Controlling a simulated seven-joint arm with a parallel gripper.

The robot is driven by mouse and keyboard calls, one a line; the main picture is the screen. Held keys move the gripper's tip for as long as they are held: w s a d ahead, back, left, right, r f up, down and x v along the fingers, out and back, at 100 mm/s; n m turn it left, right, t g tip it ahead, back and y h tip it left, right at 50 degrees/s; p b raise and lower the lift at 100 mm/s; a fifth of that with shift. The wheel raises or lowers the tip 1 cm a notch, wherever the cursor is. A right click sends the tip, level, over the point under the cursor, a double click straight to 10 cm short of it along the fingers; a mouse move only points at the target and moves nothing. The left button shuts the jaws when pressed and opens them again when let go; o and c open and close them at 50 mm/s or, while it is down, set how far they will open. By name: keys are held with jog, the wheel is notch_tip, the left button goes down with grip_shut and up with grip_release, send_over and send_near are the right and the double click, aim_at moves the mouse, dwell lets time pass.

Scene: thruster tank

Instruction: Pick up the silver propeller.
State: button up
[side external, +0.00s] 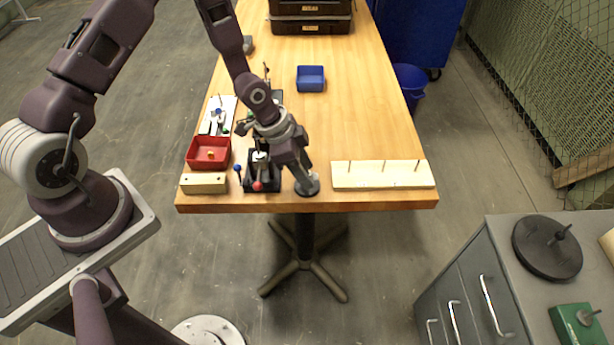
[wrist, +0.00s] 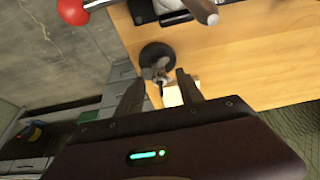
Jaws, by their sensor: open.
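A small silver-grey piece (wrist: 158,72), which looks like the silver propeller, sits at a dark round base (wrist: 157,54) in the wrist view. In the side view the dark base (side external: 306,189) stands at the table's front edge, with the silver piece (side external: 314,177) at its upper right, partly hidden by my gripper. My gripper (wrist: 160,78) is open, its two fingers apart on either side of the silver piece in the picture. In the side view my gripper (side external: 303,171) points down just above the base. I cannot tell whether the fingers touch anything.
A pegged board (side external: 400,177) lies right. A blue bin (side external: 311,86) stands farther back. The table's right middle is clear.

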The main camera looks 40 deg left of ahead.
grip_shut()
notch_tip(320, 180, up, 10)
dwell(0.5)
